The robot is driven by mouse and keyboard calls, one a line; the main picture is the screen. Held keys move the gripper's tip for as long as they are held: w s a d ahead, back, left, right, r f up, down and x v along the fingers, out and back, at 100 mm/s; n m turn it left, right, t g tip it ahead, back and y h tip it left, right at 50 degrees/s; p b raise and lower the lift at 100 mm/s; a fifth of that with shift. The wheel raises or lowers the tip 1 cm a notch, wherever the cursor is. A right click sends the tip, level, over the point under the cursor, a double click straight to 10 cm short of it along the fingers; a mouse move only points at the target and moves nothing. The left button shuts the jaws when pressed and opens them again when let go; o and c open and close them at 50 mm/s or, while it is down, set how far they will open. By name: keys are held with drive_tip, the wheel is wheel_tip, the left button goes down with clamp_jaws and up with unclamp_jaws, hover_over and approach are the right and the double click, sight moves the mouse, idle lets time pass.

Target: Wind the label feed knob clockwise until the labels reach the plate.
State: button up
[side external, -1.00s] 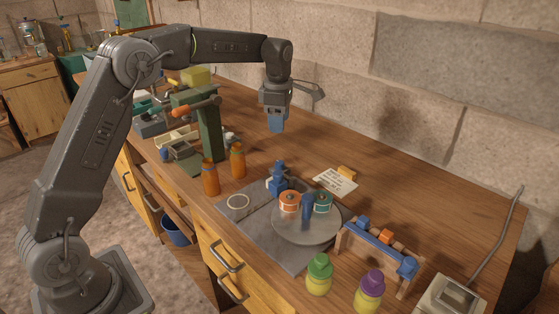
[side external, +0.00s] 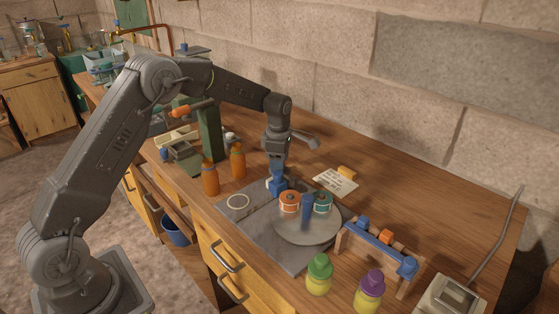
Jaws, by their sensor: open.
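My gripper (side external: 277,168) points down with its blue fingers open, directly over a small blue upright piece (side external: 277,187) on the grey mat. Fingers and piece share a colour and overlap in the view, so I cannot tell whether they touch. Beside it is a round grey plate (side external: 305,235). On the plate are an orange-and-white roll (side external: 289,202), a teal roll (side external: 323,203) and a blue post (side external: 307,210) in front of them. I cannot tell for certain which blue part is the label feed knob. No label strip is distinguishable.
Two amber bottles (side external: 238,160) and a green press (side external: 209,135) stand left of my gripper. A written card (side external: 336,182) lies to the right. A wooden rack (side external: 343,240), a green-capped bottle (side external: 319,280) and a purple-capped bottle (side external: 369,293) are in front. The table's back right is clear.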

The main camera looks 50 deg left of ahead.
drive_tip(key=c, duration=0.9)
